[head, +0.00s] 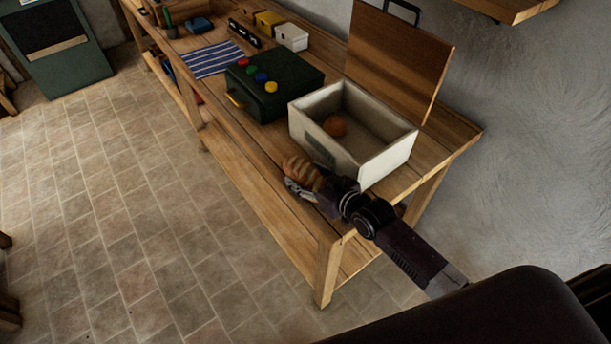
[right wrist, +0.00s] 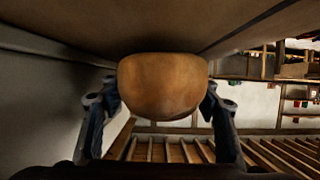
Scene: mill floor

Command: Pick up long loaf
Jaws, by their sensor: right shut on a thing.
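The long loaf (head: 301,169) is brown with scored marks on its crust and is at the front edge of the wooden bench, in front of the white box. My right gripper (head: 303,183) is shut on it, one finger showing along its near side. In the right wrist view the loaf's rounded end (right wrist: 163,85) sits between both fingers. Whether the loaf touches the bench top is hard to tell. My left gripper is not in view.

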